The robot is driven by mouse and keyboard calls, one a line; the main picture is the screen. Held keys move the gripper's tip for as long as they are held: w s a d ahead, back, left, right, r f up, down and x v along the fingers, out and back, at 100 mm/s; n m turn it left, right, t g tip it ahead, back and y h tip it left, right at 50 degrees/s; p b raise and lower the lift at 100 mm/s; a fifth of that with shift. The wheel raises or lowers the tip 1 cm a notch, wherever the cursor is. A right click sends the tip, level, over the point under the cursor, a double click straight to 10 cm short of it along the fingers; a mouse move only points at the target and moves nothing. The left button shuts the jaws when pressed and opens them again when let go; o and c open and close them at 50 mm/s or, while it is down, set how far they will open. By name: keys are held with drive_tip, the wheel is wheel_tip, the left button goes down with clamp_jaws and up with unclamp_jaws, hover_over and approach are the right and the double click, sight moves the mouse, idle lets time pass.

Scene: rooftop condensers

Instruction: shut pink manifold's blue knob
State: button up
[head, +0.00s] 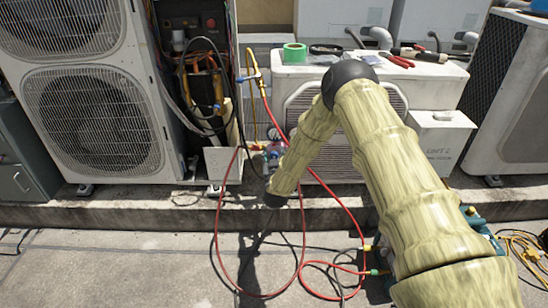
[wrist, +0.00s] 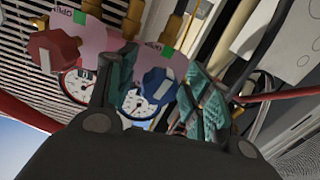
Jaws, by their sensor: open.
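The pink manifold (wrist: 108,36) fills the upper middle of the wrist view, tilted, with a red knob (wrist: 50,45) on its left and a blue knob (wrist: 157,87) lower right. Two round dial gauges sit behind the knobs, one by the red knob (wrist: 78,86) and one by the blue knob (wrist: 138,106). My gripper (wrist: 158,74) is open, with one teal finger on each side of the blue knob. I cannot tell whether either finger touches it. In the head view the manifold (head: 271,155) shows only in part beside my arm, and my fingers cannot be made out.
A tall condenser (head: 90,110) with an open service panel stands left. A white unit (head: 425,78) behind my arm carries green tape (head: 294,53) and tools. Red and black hoses (head: 333,265) loop over the ledge and roof floor. The floor at front left is mostly clear.

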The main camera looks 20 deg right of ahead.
drive_tip(key=c, duration=1.1)
drive_tip(key=shift+o, duration=0.2)
